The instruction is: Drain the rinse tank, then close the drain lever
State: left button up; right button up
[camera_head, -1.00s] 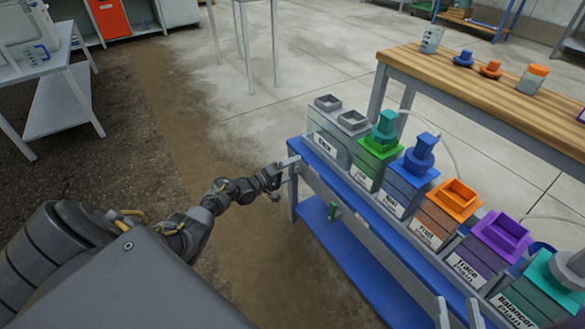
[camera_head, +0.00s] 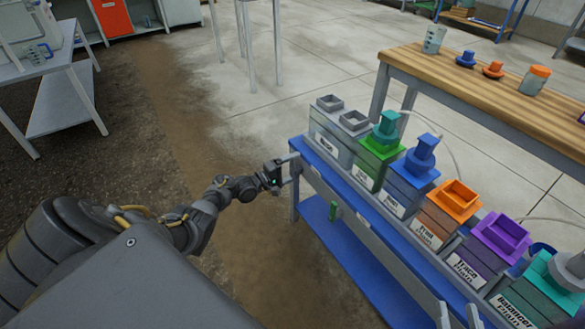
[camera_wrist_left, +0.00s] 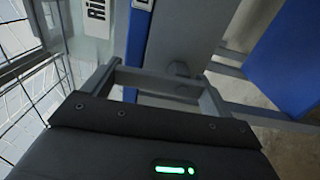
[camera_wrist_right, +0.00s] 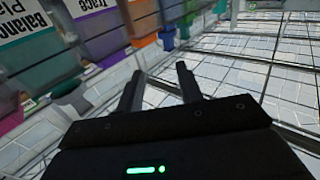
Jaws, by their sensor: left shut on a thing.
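The grey rinse tank (camera_head: 333,140), with "Rinse" partly readable on its label, stands at the left end of the blue dosing rack. Its label also shows at the top of the left wrist view (camera_wrist_left: 96,12). My left gripper (camera_head: 290,170) is at the rack's left end, below the tank. In the left wrist view its fingers (camera_wrist_left: 158,88) stand apart around a grey bar (camera_wrist_left: 155,79), which looks like the drain lever. The gripper is shut on it. My right gripper (camera_head: 458,314) is open and empty before the rack's right part. The tank's liquid is hidden.
Several coloured tanks, including an orange one (camera_head: 455,198) and a purple one (camera_head: 500,236), fill the rack. A wooden bench (camera_head: 500,92) stands behind. The floor left of the rack is clear.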

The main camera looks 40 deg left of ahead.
pick_arm(q)
jog(key=o, duration=1.2)
jog(key=shift+o, duration=0.2)
jog(key=shift+s+a, duration=0.15)
jog(key=shift+s, duration=0.15)
jog(key=p+v, duration=0.3)
jog(key=v, duration=0.7)
pick_arm(e)
jog(key=s+d+f+m+g+h, duration=0.2)
jog(key=d+f+g+h, duration=0.3)
jog(key=f, duration=0.5)
jog(key=shift+s+d+g+h, duration=0.3)
jog(key=shift+d+g, duration=0.5)
jog(key=shift+d, duration=0.4)
pick_arm(q)
jog(key=shift+s, duration=0.1)
